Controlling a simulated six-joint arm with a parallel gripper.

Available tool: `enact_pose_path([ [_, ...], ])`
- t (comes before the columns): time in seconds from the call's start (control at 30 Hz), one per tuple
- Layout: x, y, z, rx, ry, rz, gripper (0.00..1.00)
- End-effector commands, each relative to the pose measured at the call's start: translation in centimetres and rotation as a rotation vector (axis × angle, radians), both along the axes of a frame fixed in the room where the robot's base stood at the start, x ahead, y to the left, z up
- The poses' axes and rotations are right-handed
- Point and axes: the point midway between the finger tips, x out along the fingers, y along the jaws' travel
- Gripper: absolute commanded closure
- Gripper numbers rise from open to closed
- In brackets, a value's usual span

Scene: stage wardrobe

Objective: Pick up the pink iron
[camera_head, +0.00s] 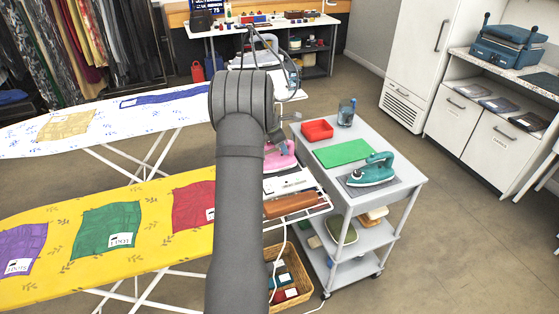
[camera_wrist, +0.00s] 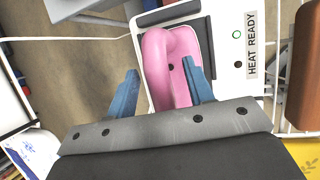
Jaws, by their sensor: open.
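The pink iron (camera_head: 281,160) shows in the head view just right of my forearm, which hides part of it. It sits by a white stand at the end of the yellow ironing board. In the wrist view the pink iron (camera_wrist: 156,62) has its looped handle between the two blue fingers of my gripper (camera_wrist: 160,68). The fingers are spread, with a gap at the left finger; the right finger is very close to the handle, and I cannot tell if it touches. A white panel (camera_wrist: 232,50) labelled "HEAT READY" lies beside the iron.
The floor right of the cart is clear.

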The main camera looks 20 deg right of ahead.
Motion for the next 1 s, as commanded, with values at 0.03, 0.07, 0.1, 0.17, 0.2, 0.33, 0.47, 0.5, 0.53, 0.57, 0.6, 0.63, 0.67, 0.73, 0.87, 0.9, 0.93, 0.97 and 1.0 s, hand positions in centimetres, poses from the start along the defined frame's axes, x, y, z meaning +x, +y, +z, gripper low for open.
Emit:
enact_pose_path([
  [0.03, 0.1, -0.1, -0.2, -0.001, -0.001, -0.001, 0.52],
  [0.07, 0.1, -0.2, -0.3, -0.001, -0.001, -0.001, 0.52],
  [0.1, 0.1, -0.2, -0.3, -0.001, -0.002, 0.0, 0.52],
  [0.17, 0.1, -0.2, -0.2, -0.001, -0.002, 0.001, 0.52],
  [0.2, 0.1, -0.1, -0.2, -0.001, -0.002, 0.001, 0.52],
  [0.33, 0.1, -0.1, -0.2, -0.001, -0.002, 0.001, 0.72],
  [0.47, 0.1, -0.1, -0.2, -0.001, -0.002, 0.001, 0.97],
  [0.5, 0.1, -0.1, -0.2, -0.001, -0.002, 0.001, 1.0],
  [0.53, 0.1, -0.2, -0.1, -0.002, -0.004, 0.001, 1.0],
  [0.57, 0.1, -0.2, -0.1, -0.002, -0.004, 0.001, 1.0],
  [0.6, 0.1, -0.2, -0.1, -0.002, -0.004, 0.001, 1.0],
  [0.63, 0.1, -0.1, -0.1, -0.002, -0.004, 0.001, 1.0],
  [0.67, 0.1, -0.1, -0.1, -0.002, -0.004, 0.001, 1.0],
  [0.73, 0.1, -0.2, -0.1, -0.002, -0.004, 0.001, 1.0],
  [0.87, 0.2, -0.2, 0.4, -0.003, -0.005, 0.0, 1.0],
  [0.9, 0.2, -0.2, 0.7, -0.003, -0.005, 0.0, 1.0],
  [0.93, 0.2, -0.2, 0.9, -0.003, -0.006, 0.001, 1.0],
  [0.97, 0.2, -0.2, 1.2, -0.003, -0.006, 0.002, 1.0],
  [1.0, 0.2, -0.2, 1.7, -0.003, -0.006, 0.002, 1.0],
])
